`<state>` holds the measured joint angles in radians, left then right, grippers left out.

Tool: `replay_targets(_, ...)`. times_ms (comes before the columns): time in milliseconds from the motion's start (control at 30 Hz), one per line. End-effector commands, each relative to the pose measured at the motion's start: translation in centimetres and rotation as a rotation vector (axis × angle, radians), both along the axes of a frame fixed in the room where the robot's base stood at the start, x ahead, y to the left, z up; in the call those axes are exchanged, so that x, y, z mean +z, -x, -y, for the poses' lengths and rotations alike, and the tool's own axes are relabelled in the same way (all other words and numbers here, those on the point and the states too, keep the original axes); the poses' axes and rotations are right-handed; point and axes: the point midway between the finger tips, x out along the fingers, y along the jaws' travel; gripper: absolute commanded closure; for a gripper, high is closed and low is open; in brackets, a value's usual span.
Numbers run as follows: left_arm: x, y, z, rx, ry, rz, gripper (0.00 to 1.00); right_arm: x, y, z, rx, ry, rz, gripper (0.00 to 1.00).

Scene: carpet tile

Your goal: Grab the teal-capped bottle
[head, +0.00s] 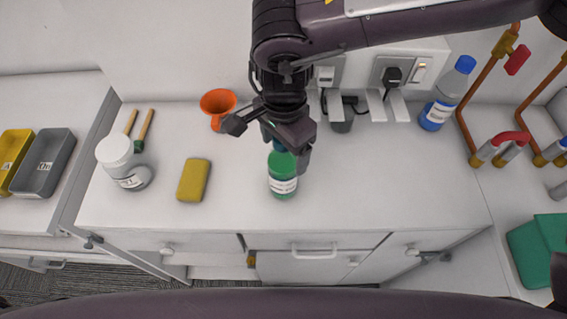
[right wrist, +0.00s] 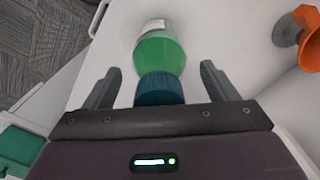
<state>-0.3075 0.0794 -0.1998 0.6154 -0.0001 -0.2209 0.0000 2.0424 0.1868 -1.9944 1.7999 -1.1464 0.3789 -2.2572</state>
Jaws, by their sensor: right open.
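The teal-capped bottle (head: 283,183) has a green body and a white label, and stands on the white bench top. Its teal cap is partly hidden by my right gripper in the head view. In the right wrist view the green bottle (right wrist: 160,50) points away from the camera, with its teal cap (right wrist: 160,89) between the two fingers. My right gripper (head: 268,140) is over the bottle's top; it also shows in the right wrist view (right wrist: 160,82). Its fingers are open, with a gap on each side of the cap. My left gripper is not in view.
A yellow sponge (head: 194,180), a white-capped jar (head: 123,161) and an orange funnel (head: 218,106) stand left of the bottle. A blue-capped bottle (head: 446,95) stands at the back right near copper pipes.

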Motion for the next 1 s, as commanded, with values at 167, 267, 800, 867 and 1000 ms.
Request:
replay_targets(167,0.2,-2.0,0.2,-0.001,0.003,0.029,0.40,-0.3,0.0,0.0,0.000,0.000,0.001,0.20)
replay_targets(267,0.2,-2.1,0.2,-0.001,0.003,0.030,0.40,-0.3,0.0,0.0,0.000,0.000,0.001,0.24)
replay_targets(800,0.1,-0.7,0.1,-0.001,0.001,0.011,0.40,-0.2,0.0,0.0,0.001,0.001,0.001,0.95)
replay_targets(867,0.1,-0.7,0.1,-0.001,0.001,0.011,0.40,-0.2,0.0,0.0,0.001,0.001,0.001,1.00)
replay_targets(1000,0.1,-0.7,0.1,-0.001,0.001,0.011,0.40,-0.1,0.0,0.0,0.000,-0.001,0.002,1.00)
